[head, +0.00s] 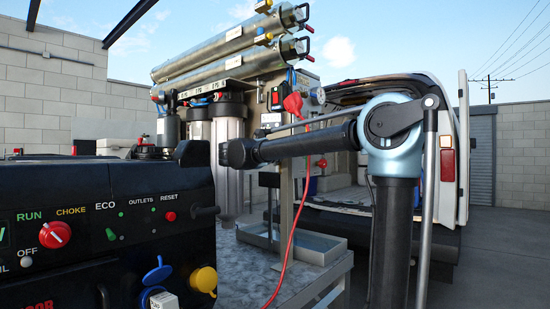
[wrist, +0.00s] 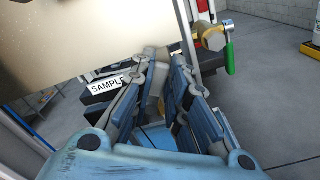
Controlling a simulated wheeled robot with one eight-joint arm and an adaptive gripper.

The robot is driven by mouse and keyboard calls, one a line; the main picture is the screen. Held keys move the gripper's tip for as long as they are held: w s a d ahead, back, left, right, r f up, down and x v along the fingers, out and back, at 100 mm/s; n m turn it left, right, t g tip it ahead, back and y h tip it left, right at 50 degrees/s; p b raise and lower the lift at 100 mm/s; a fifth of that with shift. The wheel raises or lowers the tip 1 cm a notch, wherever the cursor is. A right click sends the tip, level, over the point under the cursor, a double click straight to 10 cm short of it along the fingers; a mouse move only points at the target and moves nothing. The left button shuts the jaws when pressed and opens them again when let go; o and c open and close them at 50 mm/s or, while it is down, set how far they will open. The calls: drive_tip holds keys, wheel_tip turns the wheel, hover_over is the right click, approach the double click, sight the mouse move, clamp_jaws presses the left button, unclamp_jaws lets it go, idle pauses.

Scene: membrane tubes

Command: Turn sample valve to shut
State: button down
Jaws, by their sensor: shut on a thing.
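In the wrist view my gripper (wrist: 164,62) has its blue fingers close together, right beside the black-and-white SAMPLE label (wrist: 107,86). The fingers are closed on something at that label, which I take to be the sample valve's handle. The fingers hide most of it, so its angle cannot be read. In the head view my gripper and the sample valve cannot be made out, and my arm crosses in front of the equipment frame.
A green-handled valve (wrist: 229,57) hangs right of my fingers. A pale panel (wrist: 100,35) fills the upper left. In the head view, a red cable (head: 290,235) hangs by my arm, a control box (head: 100,230) stands in front, and a white van (head: 440,130) is behind.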

drive_tip(key=shift+s+d+f+m, duration=0.3)
drive_tip(key=shift+f+m, duration=0.45)
drive_tip(key=shift+m, duration=1.2)
drive_tip(key=shift+s+d+f+m, duration=0.3)
drive_tip(key=shift+f+m, duration=0.4)
drive_tip(key=shift+m, duration=1.2)
drive_tip(key=shift+s+d+f+m, duration=0.15)
drive_tip(key=shift+d+f+m, duration=0.45)
drive_tip(key=shift+m, duration=1.35)
drive_tip(key=shift+a+f, duration=0.2)
drive_tip(key=c, duration=1.6)
unclamp_jaws()
drive_tip(key=shift+o, duration=0.2)
drive_tip(key=shift+a, duration=0.15)
drive_tip(key=v, duration=0.7)
drive_tip(key=shift+s, duration=0.1)
